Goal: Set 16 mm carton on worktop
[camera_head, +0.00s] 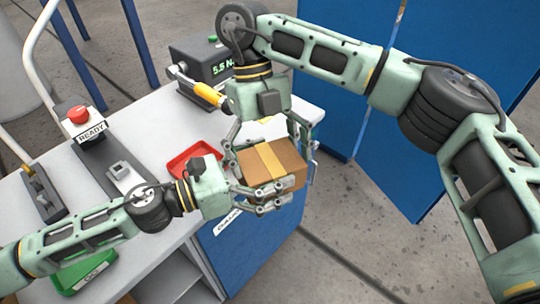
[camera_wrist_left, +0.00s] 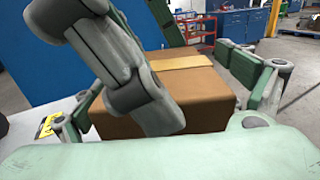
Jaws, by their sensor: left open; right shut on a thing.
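A brown carton (camera_head: 285,158) with a tan tape strip is held at the worktop's right edge. My right gripper (camera_head: 268,150) comes down from above and is shut on the carton, fingers on its left and right sides. My left gripper (camera_head: 272,196) is open at the carton's near side, with its fingers close to the lower front. In the left wrist view the carton (camera_wrist_left: 195,110) lies between the left gripper's spread fingers (camera_wrist_left: 165,95), and a finger of the right gripper crosses in front. The white worktop (camera_head: 150,130) is below and left. Whether the carton touches it is hidden.
A red tray (camera_head: 190,158) sits left of the carton. A black box with a green display (camera_head: 205,62) stands behind, with a yellow-handled tool (camera_head: 208,94) before it. A READY button box (camera_head: 85,122) and green tray (camera_head: 85,272) are at left. Blue panels (camera_head: 400,130) stand right.

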